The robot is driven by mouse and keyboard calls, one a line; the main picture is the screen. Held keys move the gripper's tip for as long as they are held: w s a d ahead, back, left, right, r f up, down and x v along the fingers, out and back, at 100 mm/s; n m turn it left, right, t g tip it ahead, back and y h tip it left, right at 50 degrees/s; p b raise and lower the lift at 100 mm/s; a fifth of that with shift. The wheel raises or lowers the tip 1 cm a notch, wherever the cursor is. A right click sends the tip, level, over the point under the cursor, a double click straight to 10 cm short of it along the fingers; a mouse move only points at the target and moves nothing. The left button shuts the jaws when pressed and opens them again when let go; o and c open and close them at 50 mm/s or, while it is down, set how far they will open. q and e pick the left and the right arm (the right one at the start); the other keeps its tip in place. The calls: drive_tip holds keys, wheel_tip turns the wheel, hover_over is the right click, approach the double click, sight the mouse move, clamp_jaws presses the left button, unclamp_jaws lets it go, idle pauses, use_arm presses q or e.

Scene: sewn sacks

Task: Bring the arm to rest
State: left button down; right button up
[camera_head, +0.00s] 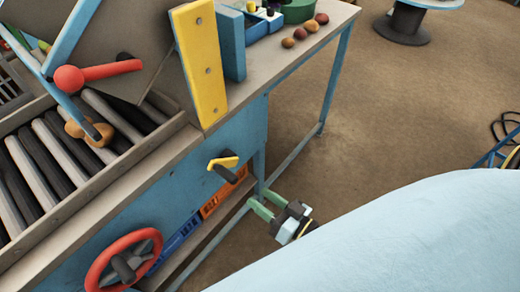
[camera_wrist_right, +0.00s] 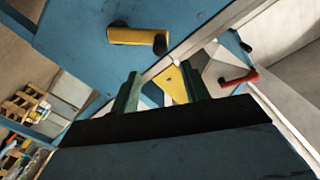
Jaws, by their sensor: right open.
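My right gripper (camera_head: 261,201) is beside the blue front panel of the roller machine, low and below the worktop. Its two green fingers are apart with nothing between them. In the right wrist view the fingers (camera_wrist_right: 160,72) also stand apart and empty, pointing up toward the machine. A yellow handle (camera_head: 223,162) on the blue panel is just above and left of the gripper. It also shows in the right wrist view (camera_wrist_right: 132,36), clear of the fingers. My left gripper is not in view.
A red handwheel (camera_head: 124,262), a red-knobbed lever (camera_head: 98,73) and a yellow plate (camera_head: 200,65) belong to the machine. Several small round things (camera_head: 300,34) lie on the worktop (camera_head: 268,52). Blue and orange crates (camera_head: 222,192) sit underneath.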

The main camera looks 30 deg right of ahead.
drive_tip(key=s+d+f+n+g+h, duration=0.1)
drive_tip(key=s+d+f+g+h, duration=0.15)
drive_tip(key=f, duration=0.85)
drive_tip(key=s+d+f+n+g+h, duration=0.1)
drive_tip(key=s+d+f+g+h, duration=0.2)
drive_tip(key=f, duration=0.9)
drive_tip(key=s+d+f+g, duration=0.1)
drive_tip(key=s+f+g, duration=0.4)
drive_tip(key=s, duration=0.6)
drive_tip(key=s+d+f+n+g+h, duration=0.1)
drive_tip(key=s+f+g, duration=0.4)
drive_tip(key=s+f, duration=0.3)
drive_tip(key=s, duration=0.3)
drive_tip(key=shift+d+f+n, duration=0.15)
drive_tip(key=shift+f+n, duration=0.05)
drive_tip(key=shift+n, duration=0.1)
drive_tip(key=shift+c, duration=0.9)
drive_tip(key=shift+w, duration=0.15)
drive_tip(key=shift+c, duration=0.2)
